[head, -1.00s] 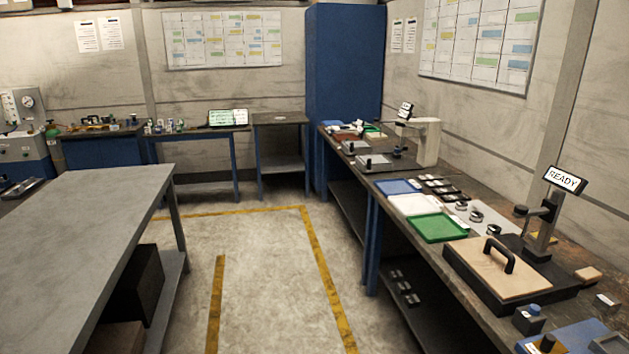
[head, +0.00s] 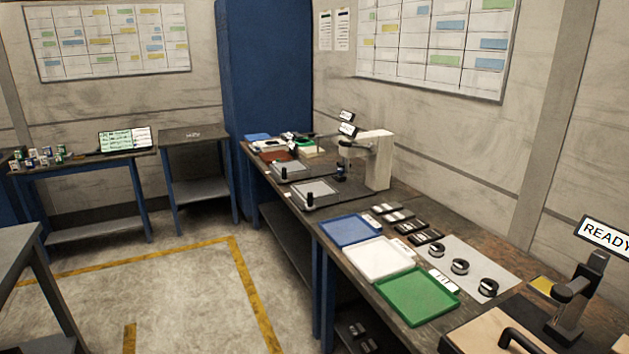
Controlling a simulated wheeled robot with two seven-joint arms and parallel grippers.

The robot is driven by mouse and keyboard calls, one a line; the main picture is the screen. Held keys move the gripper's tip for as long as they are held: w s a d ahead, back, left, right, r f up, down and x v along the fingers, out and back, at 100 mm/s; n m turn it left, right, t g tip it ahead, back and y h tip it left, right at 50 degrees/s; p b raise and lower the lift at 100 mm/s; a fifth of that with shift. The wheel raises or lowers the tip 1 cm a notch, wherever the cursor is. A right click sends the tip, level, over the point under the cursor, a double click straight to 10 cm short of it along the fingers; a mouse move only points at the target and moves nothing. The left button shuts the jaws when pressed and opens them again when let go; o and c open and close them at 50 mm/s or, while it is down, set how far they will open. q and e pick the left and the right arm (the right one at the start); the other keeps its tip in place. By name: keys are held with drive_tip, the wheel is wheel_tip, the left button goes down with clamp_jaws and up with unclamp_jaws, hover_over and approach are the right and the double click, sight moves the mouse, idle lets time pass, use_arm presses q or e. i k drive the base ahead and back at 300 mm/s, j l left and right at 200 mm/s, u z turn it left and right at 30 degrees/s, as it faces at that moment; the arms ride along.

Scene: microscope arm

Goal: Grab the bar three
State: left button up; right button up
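Several small black bars lie in a row on the right-hand workbench (head: 450,212), behind the trays. Among them are a far bar (head: 385,208), a middle bar (head: 412,226) and a near bar (head: 427,237). They carry light markings too small to read, so I cannot tell which one is bar three. Neither of my grippers is in view.
Blue (head: 351,230), white (head: 377,259) and green (head: 415,296) trays line the bench's front edge. A grey mat (head: 468,256) holds three round black pieces. A microscope-like stand (head: 378,160) stands farther back. The floor (head: 180,290) left of the bench is open.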

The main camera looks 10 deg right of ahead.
sight(392, 219)
drive_tip(key=i+z, duration=0.3)
drive_tip(key=i, duration=0.2)
drive_tip(key=i+j+z, duration=0.25)
drive_tip(key=i, duration=0.2)
drive_tip(key=i+j+z, duration=0.3)
drive_tip(key=i, duration=0.15)
drive_tip(key=l, duration=0.1)
